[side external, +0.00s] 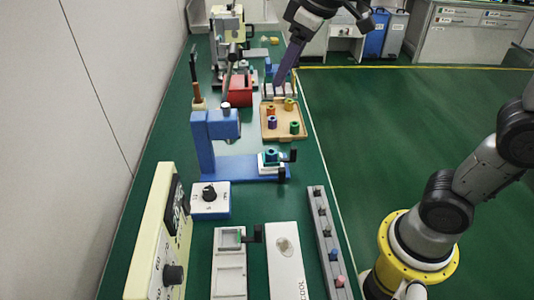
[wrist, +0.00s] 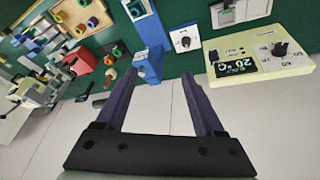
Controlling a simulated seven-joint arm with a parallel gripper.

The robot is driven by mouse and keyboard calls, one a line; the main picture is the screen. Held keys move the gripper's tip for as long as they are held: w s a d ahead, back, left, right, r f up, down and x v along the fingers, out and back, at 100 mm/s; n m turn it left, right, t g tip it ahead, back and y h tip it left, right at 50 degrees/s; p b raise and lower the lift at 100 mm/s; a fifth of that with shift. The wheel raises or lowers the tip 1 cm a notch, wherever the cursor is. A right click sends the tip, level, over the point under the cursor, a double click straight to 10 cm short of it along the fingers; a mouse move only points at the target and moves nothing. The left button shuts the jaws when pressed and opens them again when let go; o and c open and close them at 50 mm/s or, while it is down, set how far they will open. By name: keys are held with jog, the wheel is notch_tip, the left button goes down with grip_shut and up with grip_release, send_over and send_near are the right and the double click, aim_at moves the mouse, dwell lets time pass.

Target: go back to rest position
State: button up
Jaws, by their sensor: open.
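My gripper (side external: 281,78) is above the far part of the green bench, with its dark purple fingers pointing down, in the side view. In the wrist view my gripper (wrist: 158,76) has its two fingers spread apart with nothing between them. From the side, the fingertips overlap a small grey block area behind the wooden tray (side external: 283,135); whether they touch anything there I cannot tell.
The tray holds several coloured rings. A blue stand (side external: 203,147) with a teal ring (side external: 270,157) on its base is nearer. A red box (side external: 240,91) and cream machine (side external: 228,27) stand left of my gripper. A cream control box (wrist: 258,52) shows right. Open green floor lies right of the bench.

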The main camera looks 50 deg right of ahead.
jog(key=s+d+f+m+t, duration=0.1)
jog(key=s+d+m, duration=0.15)
jog(key=s, duration=0.85)
jog(key=s+d+f+m, duration=0.1)
jog(key=s+f, duration=0.6)
jog(key=f, duration=0.1)
jog(key=shift+d+h, duration=0.2)
jog(key=shift+h, duration=0.1)
jog(key=shift+s, duration=0.1)
